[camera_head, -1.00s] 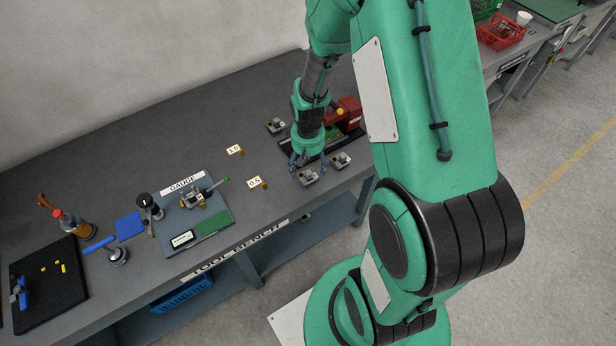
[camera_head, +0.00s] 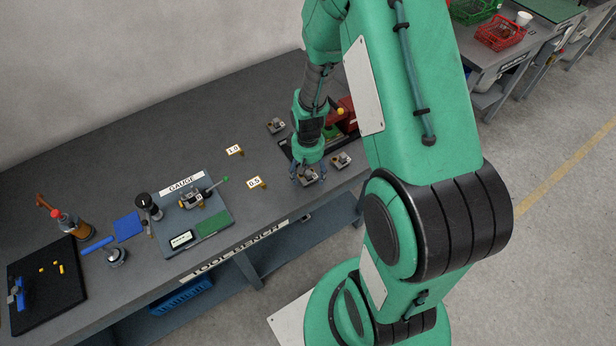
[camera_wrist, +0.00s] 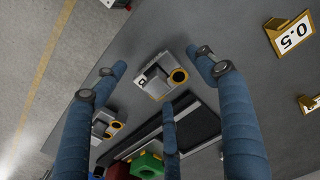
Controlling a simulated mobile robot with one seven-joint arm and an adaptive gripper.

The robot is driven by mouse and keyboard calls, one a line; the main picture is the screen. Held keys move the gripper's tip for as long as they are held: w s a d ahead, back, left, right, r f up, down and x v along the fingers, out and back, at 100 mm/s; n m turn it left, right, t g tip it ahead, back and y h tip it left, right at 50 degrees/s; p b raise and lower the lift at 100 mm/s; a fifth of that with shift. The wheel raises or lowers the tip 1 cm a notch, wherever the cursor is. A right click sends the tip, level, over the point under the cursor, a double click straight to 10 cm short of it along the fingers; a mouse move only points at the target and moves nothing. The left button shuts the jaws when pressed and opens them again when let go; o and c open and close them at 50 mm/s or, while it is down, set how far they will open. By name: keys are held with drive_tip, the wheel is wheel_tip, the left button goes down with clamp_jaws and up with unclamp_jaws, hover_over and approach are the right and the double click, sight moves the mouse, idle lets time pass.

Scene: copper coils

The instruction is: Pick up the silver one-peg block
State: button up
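A small silver block (camera_wrist: 153,79) with a raised part and a dark, gold-rimmed round opening lies between my spread fingers in the wrist view. My gripper (camera_wrist: 155,88) is open around it, with gaps between the fingertips and the block. In the head view my gripper (camera_head: 308,174) is low over the same block (camera_head: 309,178), which the fingers partly cover. Two similar blocks sit nearby: one to the right (camera_head: 341,160) and one farther back (camera_head: 276,126). I cannot make out the peg count on any block.
Yellow-framed number cards 0.5 (camera_head: 255,183) and 1.0 (camera_head: 234,150) stand to the left. The gauge board (camera_head: 214,226) is farther left. The bench's front edge is close.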

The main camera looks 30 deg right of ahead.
sight(308, 171)
drive_tip(key=c, duration=1.5)
drive_tip(key=shift+r, duration=0.15)
drive_tip(key=shift+r, duration=0.65)
wheel_tip(308, 171, up, 2)
drive_tip(key=shift+w+r+p, duration=0.1)
drive_tip(key=shift+p, duration=0.3)
drive_tip(key=s+a+r+p, duration=0.1)
drive_tip(key=s+a, duration=0.3)
drive_tip(key=s, duration=1.1)
drive_tip(key=shift+s+r, duration=0.15)
drive_tip(key=shift+s, duration=0.15)
